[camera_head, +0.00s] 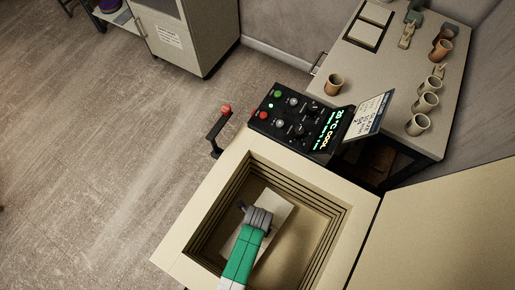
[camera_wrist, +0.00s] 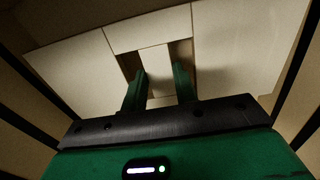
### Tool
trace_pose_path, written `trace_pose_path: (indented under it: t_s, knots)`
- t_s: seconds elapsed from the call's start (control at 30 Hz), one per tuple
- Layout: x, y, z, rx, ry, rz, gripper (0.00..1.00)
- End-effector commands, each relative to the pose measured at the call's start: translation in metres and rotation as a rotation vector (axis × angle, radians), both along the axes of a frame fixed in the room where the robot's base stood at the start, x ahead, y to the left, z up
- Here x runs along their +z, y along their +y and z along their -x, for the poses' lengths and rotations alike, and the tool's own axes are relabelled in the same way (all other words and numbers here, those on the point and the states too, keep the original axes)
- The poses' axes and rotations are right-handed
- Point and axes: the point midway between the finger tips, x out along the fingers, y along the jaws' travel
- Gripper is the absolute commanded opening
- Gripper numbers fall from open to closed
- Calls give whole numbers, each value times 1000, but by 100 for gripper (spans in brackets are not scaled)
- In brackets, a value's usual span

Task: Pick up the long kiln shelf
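A pale, flat, oblong slab (camera_head: 284,209), which looks like the long kiln shelf, lies inside the open kiln (camera_head: 190,240). My gripper (camera_head: 246,208) is down inside the kiln over the slab and hides its middle. In the wrist view my gripper (camera_wrist: 159,72) has its two green fingers apart, with a narrow pale strip (camera_wrist: 157,58) between them. Dark gaps lie along both sides of this strip. I cannot tell whether the fingers touch it, or whether it is part of the long shelf.
The stepped kiln walls close in around my arm. The control box (camera_head: 298,122) stands at the kiln's far edge, and the open lid (camera_head: 450,225) is at right. A worktop (camera_head: 375,75) behind holds several clay cups. The floor (camera_head: 90,170) at left is clear.

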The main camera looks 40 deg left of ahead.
Motion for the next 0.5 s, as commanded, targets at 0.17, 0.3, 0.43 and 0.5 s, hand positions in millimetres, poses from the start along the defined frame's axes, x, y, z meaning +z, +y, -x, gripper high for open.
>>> trace_pose_path:
  t_s: [0.17, 0.3, 0.43, 0.5]
  knots:
    - [0, 0, 0, 0, 0, 0, 0]
    - [1, 1, -1, 0, -2, -1, 0]
    - [4, 1, -1, 0, -3, -1, 0]
    - [13, 1, -2, 0, -4, -2, 0]
